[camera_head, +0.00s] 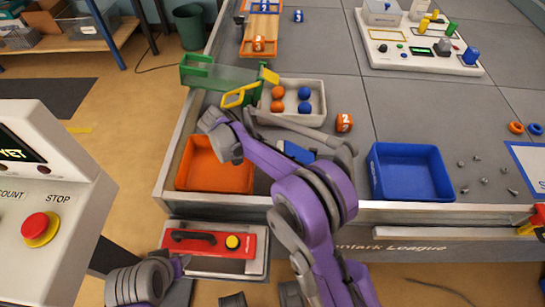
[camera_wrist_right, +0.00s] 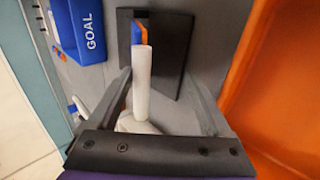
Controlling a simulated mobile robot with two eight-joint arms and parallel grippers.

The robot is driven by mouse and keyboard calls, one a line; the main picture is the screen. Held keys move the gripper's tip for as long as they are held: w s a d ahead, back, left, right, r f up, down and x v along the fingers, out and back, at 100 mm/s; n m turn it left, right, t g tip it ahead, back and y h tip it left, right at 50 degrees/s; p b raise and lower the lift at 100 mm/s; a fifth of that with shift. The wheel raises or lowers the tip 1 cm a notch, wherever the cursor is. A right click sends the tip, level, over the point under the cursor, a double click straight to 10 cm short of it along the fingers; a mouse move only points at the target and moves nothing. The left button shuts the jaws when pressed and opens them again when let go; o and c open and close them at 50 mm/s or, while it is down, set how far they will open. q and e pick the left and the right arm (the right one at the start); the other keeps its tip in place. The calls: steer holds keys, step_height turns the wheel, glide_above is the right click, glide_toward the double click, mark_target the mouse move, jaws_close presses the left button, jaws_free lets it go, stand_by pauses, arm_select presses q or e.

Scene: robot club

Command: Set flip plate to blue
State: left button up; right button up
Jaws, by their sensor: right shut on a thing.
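The flip plate (camera_wrist_right: 137,32) stands edge-on over its black base (camera_wrist_right: 180,55) in the right wrist view, blue on its left side and orange on its right. A white rod-like part (camera_wrist_right: 143,75) extends from it between my right gripper's fingers. My right gripper (camera_wrist_right: 156,72) is shut on the flip plate, though the exact contact is hard to see. In the head view a blue patch of the flip plate (camera_head: 297,152) shows behind my purple arm, which hides most of it.
An orange bin (camera_head: 213,187) lies left of the plate, and a blue bin (camera_head: 449,179) lies right of it. A panel with a red button (camera_head: 40,228) stands at left.

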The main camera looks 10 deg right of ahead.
stand_by(0.3)
arm_select(q)
steer(key=shift+r+p, duration=0.75)
steer(key=shift+r, duration=0.1)
arm_select(e)
steer(key=v, duration=1.1)
steer(key=shift+d, duration=0.1)
steer(key=s+d+r+n+t+y+p, duration=0.2)
steer(key=s+d+r+y+p, duration=0.3)
steer(key=s+d+r, duration=0.45)
arm_select(q)
step_height(320, 180, up, 13)
steer(key=w+p, duration=0.2)
steer(key=p, duration=0.5)
steer(key=shift+t, duration=0.3)
arm_select(e)
steer(key=s+d+t+y, duration=0.1)
steer(key=s+t, duration=0.2)
steer(key=s, duration=0.5)
steer(key=s+d+r+n+t+y, duration=0.1)
steer(key=s+d+t+y, duration=0.1)
steer(key=s, duration=0.6)
steer(key=shift+s+d+r+t, duration=0.3)
steer(key=shift+s+r+t, duration=0.05)
steer(key=shift+s+t, duration=0.05)
